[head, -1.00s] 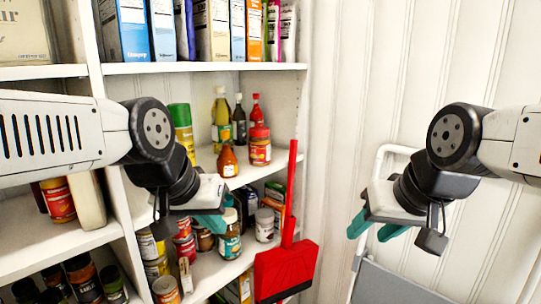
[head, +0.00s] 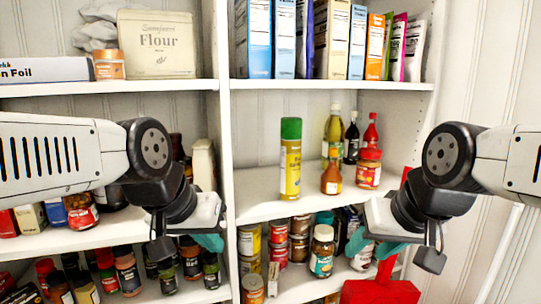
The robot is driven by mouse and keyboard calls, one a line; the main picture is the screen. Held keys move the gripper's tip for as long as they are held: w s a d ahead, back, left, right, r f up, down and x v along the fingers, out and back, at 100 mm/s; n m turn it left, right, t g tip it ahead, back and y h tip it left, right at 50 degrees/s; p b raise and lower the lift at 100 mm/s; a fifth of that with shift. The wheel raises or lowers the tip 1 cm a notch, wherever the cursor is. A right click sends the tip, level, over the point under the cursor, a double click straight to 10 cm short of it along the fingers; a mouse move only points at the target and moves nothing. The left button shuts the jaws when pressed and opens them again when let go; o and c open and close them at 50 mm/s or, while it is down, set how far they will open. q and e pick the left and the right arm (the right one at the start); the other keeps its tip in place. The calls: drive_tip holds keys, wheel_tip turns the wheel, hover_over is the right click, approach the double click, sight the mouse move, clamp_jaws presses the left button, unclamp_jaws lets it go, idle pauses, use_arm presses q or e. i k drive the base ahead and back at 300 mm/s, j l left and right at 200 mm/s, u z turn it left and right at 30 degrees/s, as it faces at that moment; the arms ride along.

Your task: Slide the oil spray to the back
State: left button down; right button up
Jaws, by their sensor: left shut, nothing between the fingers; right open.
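The oil spray looks to be the tall yellow can with a green cap (head: 290,165). It stands upright near the front left of the middle shelf (head: 262,196) in the right-hand bay. My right gripper (head: 370,250) is open and empty, below and right of the can, in front of the lower shelf. Neither gripper touches the can.
Behind and right of the can stand an oil bottle (head: 333,130), a dark bottle (head: 352,140), a red bottle (head: 371,133), a small sauce bottle (head: 331,178) and a red-lidded jar (head: 368,170). Boxes (head: 334,40) fill the shelf above. A red dustpan (head: 382,291) is at lower right.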

sight(292, 127)
drive_tip(key=k+l+u, duration=0.1)
drive_tip(key=k, duration=0.35)
drive_tip(key=k+l+u, duration=0.1)
drive_tip(key=k+l, duration=0.2)
drive_tip(key=k, duration=0.15)
